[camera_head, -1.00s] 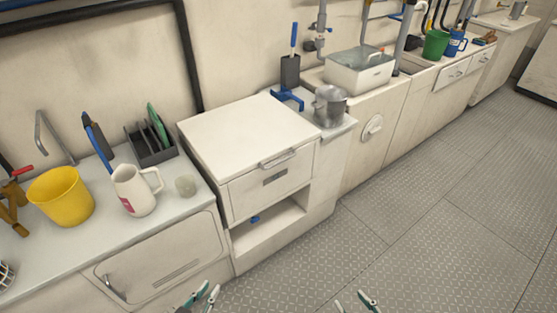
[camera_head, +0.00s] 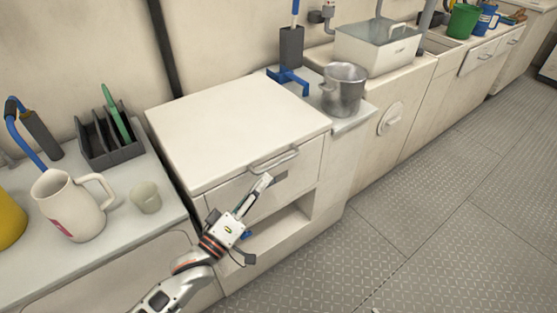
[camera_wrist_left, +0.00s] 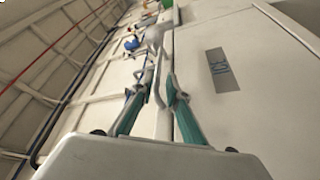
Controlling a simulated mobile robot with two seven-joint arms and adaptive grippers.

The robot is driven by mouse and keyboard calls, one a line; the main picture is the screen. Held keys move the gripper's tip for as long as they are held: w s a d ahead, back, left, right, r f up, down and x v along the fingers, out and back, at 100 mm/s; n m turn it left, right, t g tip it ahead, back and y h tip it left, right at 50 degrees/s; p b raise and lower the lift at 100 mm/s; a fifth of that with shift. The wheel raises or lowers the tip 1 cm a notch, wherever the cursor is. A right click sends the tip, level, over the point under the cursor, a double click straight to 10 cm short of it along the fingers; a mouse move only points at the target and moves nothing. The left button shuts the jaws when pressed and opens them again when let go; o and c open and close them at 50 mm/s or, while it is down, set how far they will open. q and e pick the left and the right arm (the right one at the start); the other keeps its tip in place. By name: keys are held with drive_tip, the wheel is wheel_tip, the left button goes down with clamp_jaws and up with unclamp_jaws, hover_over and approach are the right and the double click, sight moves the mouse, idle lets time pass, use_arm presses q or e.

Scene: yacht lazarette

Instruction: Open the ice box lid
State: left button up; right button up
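The ice box (camera_head: 225,125) is a white cabinet with a flat, closed lid (camera_head: 230,115). A metal bar handle (camera_head: 274,160) sits at the lid's front edge. My left gripper (camera_head: 267,180) is in front of the ice box, just below the handle. In the left wrist view its two green-lined fingers (camera_wrist_left: 160,80) are apart, with the handle bar (camera_wrist_left: 157,95) showing between them. I cannot tell whether either finger touches it. A grey label plate (camera_wrist_left: 219,71) shows on the front face. My right gripper is not in view.
A metal pot (camera_head: 343,92) and a blue-footed holder (camera_head: 291,55) stand just right of the lid. A white pitcher (camera_head: 70,210), a small cup (camera_head: 146,197) and a dark rack (camera_head: 108,140) stand to its left. The lid's top is bare. The floor at right is clear.

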sight(278, 162)
use_arm(q)
drive_tip(key=b+x, duration=0.1)
drive_tip(key=x, duration=0.6)
drive_tip(key=shift+w+d+r, duration=0.1)
drive_tip(key=shift+w+d, duration=0.05)
drive_tip(key=shift+r, duration=0.1)
clamp_jaws()
